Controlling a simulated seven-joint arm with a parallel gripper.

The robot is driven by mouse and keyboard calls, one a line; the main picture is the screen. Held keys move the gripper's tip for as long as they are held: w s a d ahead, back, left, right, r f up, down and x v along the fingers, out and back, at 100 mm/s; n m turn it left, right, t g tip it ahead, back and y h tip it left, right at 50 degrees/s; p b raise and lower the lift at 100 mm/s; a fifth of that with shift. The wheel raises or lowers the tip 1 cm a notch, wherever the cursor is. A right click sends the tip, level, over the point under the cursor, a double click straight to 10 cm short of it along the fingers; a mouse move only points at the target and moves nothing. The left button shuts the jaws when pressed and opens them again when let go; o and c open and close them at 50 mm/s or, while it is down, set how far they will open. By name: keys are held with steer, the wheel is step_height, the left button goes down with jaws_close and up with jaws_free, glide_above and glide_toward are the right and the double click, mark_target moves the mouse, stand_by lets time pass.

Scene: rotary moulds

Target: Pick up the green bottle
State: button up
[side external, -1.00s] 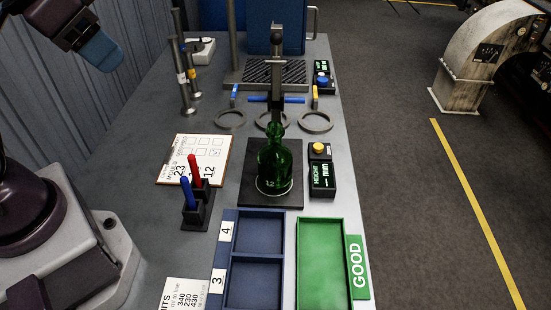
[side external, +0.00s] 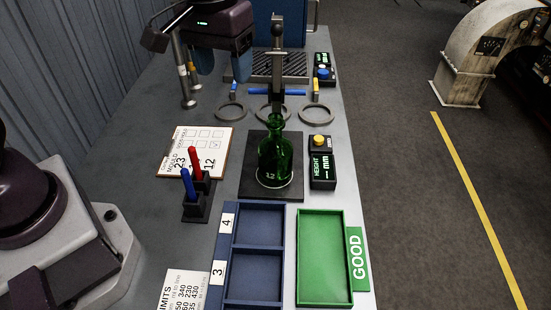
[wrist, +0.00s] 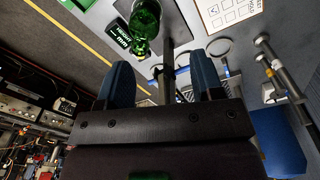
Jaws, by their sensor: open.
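The green bottle (side external: 275,160) is glass and stands upright on the black square base (side external: 298,207) of the height gauge. In the wrist view the bottle (wrist: 146,18) shows at the top, beyond my gripper's fingers and partly cut by the frame edge. My gripper (side external: 228,68) is up at the back left of the table, behind and to the left of the bottle. In the wrist view its two blue fingers (wrist: 161,85) stand apart with nothing held between them.
The gauge post (side external: 278,65) rises right behind the bottle. A height readout (side external: 322,170) stands at its right. Metal rings (side external: 231,112) lie behind the bottle.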

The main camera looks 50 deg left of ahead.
mark_target(276, 117)
steer(key=w+d+f+n, duration=0.1)
steer(key=w+n, duration=0.1)
steer(key=w+f+n, duration=0.2)
steer(key=w+d+f+n+g, duration=0.1)
steer(key=w+n, duration=0.1)
steer(key=w, duration=0.1)
steer(key=shift+d+f, duration=0.2)
steer(key=shift+d, duration=0.15)
steer(key=n, duration=0.1)
steer(key=w+r+n, duration=0.1)
steer(key=n, duration=0.1)
steer(key=shift+w+d+r, duration=0.15)
steer(key=shift+w+r, duration=0.05)
steer(key=shift+w, duration=0.1)
steer(key=shift+s+n, duration=0.1)
steer(key=shift+n, duration=0.5)
steer(key=shift+f, duration=0.2)
steer(key=shift+n, duration=0.3)
steer(key=f, duration=1.2)
steer(key=shift+s+a+f, duration=0.1)
steer(key=shift+a+f, duration=0.1)
steer(key=shift+f, duration=0.15)
steer(key=shift+r, duration=0.1)
jaws_close()
